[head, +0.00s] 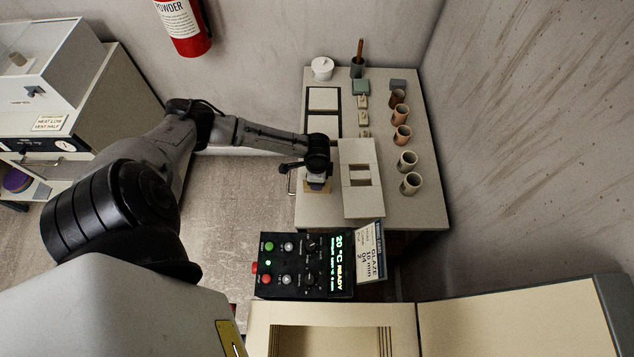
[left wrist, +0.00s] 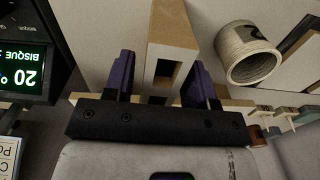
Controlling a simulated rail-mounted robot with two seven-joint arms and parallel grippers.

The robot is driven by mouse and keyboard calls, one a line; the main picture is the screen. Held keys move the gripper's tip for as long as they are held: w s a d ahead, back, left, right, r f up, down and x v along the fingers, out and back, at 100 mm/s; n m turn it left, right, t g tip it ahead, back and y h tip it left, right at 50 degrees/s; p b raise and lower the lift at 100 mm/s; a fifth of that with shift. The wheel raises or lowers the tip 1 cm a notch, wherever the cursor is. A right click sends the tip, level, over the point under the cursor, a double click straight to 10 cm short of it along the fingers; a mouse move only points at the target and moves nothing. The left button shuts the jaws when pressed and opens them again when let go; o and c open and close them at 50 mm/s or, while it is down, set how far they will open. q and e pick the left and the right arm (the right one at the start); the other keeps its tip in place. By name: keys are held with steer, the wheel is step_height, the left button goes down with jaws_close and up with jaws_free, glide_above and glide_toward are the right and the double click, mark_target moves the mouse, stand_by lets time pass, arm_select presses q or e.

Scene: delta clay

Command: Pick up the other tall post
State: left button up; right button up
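My left gripper (head: 317,180) points down over the near-left part of the table, left of a pale slab with two openings (head: 362,205). In the left wrist view my left gripper (left wrist: 160,75) has two purple fingers standing apart. A tan block with a square dark opening (left wrist: 172,28), which looks like a tall post, shows in line with the gap between them. I see no clear contact with either finger. In the head view a bit of tan shows under the gripper; the arm hides most of it. My right gripper is in neither view.
Several clay cups (head: 410,184) line the table's right side. Small blocks (head: 362,118) stand in a middle row beside a dark-framed panel (head: 323,99). A white lidded jar (head: 321,69) is at the back. The controller (head: 305,265) sits near the table's front. A cream cup (left wrist: 248,55) is right of the fingers.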

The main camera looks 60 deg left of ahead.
arm_select(q)
steer(key=c, duration=0.9)
steer(key=shift+r, duration=0.15)
